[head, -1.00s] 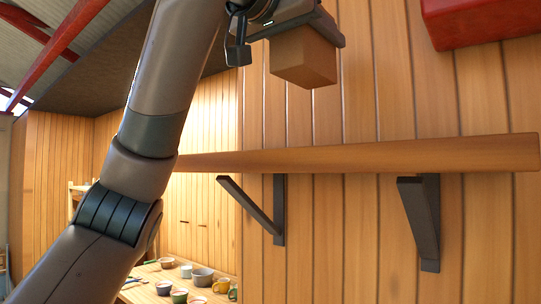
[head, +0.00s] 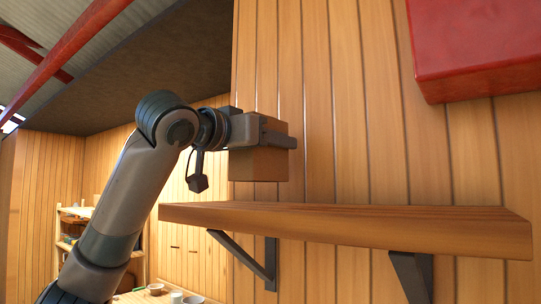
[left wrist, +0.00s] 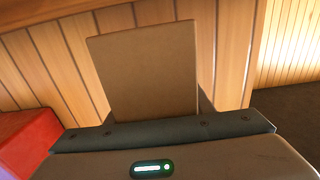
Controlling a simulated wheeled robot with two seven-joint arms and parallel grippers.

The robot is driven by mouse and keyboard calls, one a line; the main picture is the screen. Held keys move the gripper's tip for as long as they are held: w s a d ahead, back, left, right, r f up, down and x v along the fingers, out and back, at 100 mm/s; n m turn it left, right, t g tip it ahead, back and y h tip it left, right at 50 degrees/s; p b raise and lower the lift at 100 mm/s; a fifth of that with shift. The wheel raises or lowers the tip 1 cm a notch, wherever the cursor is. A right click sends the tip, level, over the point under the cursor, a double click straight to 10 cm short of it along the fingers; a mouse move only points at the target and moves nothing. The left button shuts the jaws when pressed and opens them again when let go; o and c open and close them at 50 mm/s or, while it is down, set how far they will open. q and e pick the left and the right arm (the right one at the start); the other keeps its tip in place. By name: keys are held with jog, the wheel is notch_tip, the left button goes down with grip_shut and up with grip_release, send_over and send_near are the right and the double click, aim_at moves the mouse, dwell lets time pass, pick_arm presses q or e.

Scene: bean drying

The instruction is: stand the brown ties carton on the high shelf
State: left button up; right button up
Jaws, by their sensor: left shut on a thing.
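The brown ties carton (head: 259,165) is held upright in my left gripper (head: 277,136), just above the left part of the high shelf (head: 350,225). A narrow gap seems to show between the carton's bottom and the shelf board, but I cannot tell how far it is over the board in depth. In the left wrist view the carton (left wrist: 147,70) stands up beyond the dark gripper bar (left wrist: 165,133), and the fingertips are mostly hidden. My right gripper is not in view.
The shelf top is clear to the right of the carton. A red box-like object (head: 475,45) juts out above the shelf at upper right. The plank wall (head: 345,120) is behind. Dark brackets (head: 412,275) hold the shelf. Cups (head: 176,297) stand on a lower surface at left.

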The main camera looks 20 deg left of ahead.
aim_at(271, 164)
pick_arm(q)
jog(key=shift+f, duration=0.1)
dwell(0.3)
notch_tip(271, 164, down, 3)
jog(key=shift+p, duration=1.1)
jog(key=shift+a+f, duration=0.1)
jog(key=shift+f, duration=0.35)
jog(key=shift+f, duration=0.15)
jog(key=o, duration=1.2)
